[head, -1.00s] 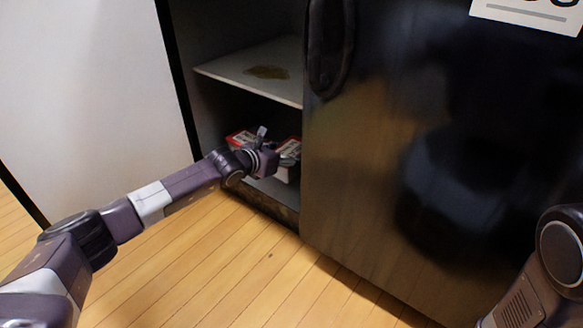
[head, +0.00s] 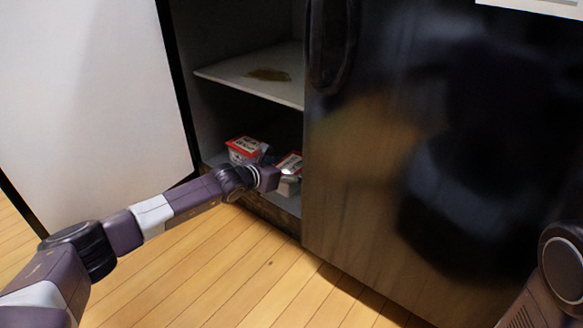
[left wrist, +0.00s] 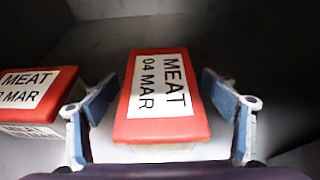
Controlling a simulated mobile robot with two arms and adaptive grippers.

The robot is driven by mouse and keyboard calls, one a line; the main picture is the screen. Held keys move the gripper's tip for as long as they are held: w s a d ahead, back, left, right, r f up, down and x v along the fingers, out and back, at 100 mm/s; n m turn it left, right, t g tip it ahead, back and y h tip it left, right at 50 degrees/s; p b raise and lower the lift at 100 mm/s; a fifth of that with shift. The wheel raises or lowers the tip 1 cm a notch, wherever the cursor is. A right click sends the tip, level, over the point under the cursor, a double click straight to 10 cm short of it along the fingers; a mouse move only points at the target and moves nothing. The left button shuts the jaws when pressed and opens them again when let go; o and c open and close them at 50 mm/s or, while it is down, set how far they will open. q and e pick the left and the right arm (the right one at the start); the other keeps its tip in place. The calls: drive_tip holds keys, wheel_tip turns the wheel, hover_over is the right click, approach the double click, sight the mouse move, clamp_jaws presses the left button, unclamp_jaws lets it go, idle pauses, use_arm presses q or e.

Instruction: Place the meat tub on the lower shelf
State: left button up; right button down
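A white meat tub with a red lid (head: 291,161), labelled "MEAT 04 MAR", stands on the lower shelf (head: 292,205) of the open fridge. In the left wrist view this tub (left wrist: 165,125) is between the fingers of my left gripper (left wrist: 162,102). The fingers are open, with a gap on both sides. In the head view my left gripper (head: 286,176) is low in the opening, partly covering the tub. A second red-lidded meat tub (head: 244,149) stands to its left; it also shows in the left wrist view (left wrist: 38,100). My right gripper is out of view.
An upper shelf (head: 225,72) with a brown stain is above the tubs. An open white door (head: 95,90) stands at the left. A closed dark door (head: 400,130) covers the right side of the opening. Wooden floor (head: 240,270) is clear in front.

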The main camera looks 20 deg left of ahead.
use_arm(q)
drive_tip(key=shift+r, duration=0.2)
drive_tip(key=shift+s+p, duration=0.2)
drive_tip(key=shift+p, duration=0.1)
drive_tip(key=p+v, duration=0.6)
drive_tip(key=v, duration=0.5)
drive_tip(key=shift+s+a+p, duration=0.15)
drive_tip(key=shift+s+p, duration=0.15)
drive_tip(key=shift+p, duration=0.1)
drive_tip(key=shift+r, duration=0.1)
